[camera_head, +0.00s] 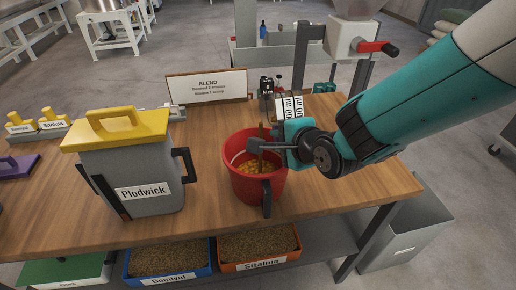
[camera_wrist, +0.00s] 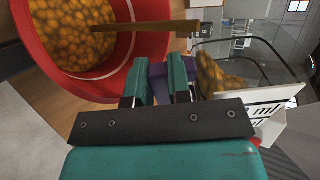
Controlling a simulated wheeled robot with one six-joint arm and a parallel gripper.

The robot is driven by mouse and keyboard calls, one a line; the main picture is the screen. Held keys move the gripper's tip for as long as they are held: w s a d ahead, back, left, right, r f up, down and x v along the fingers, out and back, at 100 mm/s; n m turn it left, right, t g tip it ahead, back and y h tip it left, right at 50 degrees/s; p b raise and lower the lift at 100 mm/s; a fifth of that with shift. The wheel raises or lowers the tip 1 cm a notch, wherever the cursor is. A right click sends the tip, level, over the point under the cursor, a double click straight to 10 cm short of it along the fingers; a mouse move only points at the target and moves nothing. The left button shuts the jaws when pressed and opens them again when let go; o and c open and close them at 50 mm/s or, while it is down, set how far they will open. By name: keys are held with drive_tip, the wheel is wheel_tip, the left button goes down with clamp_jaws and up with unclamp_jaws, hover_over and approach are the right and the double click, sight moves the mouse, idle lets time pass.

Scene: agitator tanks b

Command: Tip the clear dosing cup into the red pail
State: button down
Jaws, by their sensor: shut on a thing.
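The red pail (camera_head: 243,186) stands on the wooden table, with orange-yellow grains inside and a wooden stick standing in it. In the wrist view the pail (camera_wrist: 153,52) fills the upper left. My gripper (camera_head: 291,140) is at the pail's right rim; in the wrist view its jaws (camera_wrist: 159,80) are shut on a purple part, seemingly the cup's handle. The clear dosing cup (camera_wrist: 245,60) is right of the jaws, beside the pail, with orange-yellow grains gathered at its pail-side end. Its white ml label (camera_head: 296,106) shows behind my gripper. I cannot tell its exact tilt.
A grey Plodwick container (camera_head: 140,180) with a yellow lid stands left of the pail. A BLEND sign (camera_head: 207,87) is behind. A machine with a red-handled crank (camera_head: 376,47) is at the back right. Bonayul (camera_head: 168,277) and Sitalma (camera_head: 260,265) bins sit below. The table's right front is clear.

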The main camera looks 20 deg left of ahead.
drive_tip(key=shift+d+f+n+b, duration=0.1)
drive_tip(key=shift+f+n+b, duration=0.2)
drive_tip(key=shift+f+b, duration=0.1)
idle(0.4)
drive_tip(key=shift+w+d+r+n+t+h+b, duration=0.2)
drive_tip(key=shift+r+n+t+h+b, duration=0.15)
drive_tip(key=shift+n+t+h, duration=0.25)
idle(1.1)
